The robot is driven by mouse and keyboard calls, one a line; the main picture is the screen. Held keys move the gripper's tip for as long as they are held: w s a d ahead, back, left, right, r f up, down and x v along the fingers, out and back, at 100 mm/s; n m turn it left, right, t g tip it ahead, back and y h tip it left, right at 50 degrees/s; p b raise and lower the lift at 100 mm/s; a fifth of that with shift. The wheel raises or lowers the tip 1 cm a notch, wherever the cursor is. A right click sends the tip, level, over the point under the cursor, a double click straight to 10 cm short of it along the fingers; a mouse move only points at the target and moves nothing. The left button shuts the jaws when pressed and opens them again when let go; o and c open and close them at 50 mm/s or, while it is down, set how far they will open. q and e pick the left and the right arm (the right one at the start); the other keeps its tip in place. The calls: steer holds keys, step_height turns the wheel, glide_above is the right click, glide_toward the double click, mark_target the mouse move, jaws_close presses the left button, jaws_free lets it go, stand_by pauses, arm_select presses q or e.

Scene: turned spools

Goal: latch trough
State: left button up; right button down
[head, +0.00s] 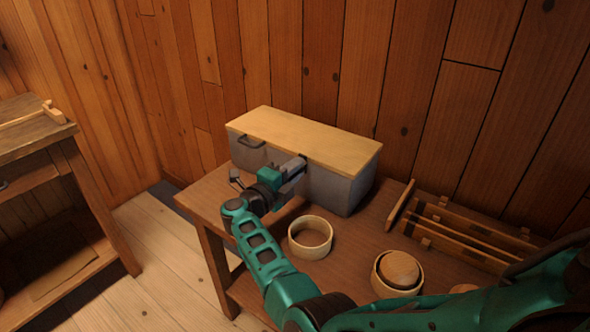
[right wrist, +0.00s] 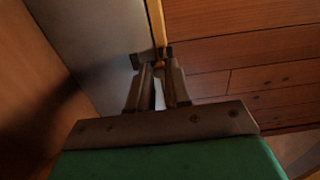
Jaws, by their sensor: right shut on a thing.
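The trough (head: 333,190) is a grey box on the brown table, with a pale wooden lid (head: 305,138) lying over its top. A dark bracket-like handle (head: 250,142) sits on the front at the left. My right gripper (head: 300,162) is at the front face, just under the lid's edge. In the right wrist view its fingers (right wrist: 160,75) are shut on a small dark latch (right wrist: 146,58) beside the lid's edge (right wrist: 156,22). The fingers hide part of the latch, and I cannot tell whether it is fastened. My left gripper is not in view.
An open round wooden ring (head: 310,238) and a round container (head: 398,273) with a wooden piece in it stand in front of the trough. A slatted wooden rack (head: 465,235) is to the right. A plank wall is close behind. Another wooden bench (head: 50,150) stands left.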

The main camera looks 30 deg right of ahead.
stand_by(0.3)
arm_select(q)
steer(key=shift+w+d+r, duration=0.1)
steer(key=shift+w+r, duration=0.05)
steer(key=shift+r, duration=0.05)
arm_select(e)
steer(key=c, duration=1.1)
jaws_free()
steer(key=shift+o, duration=0.2)
steer(key=shift+a, duration=0.1)
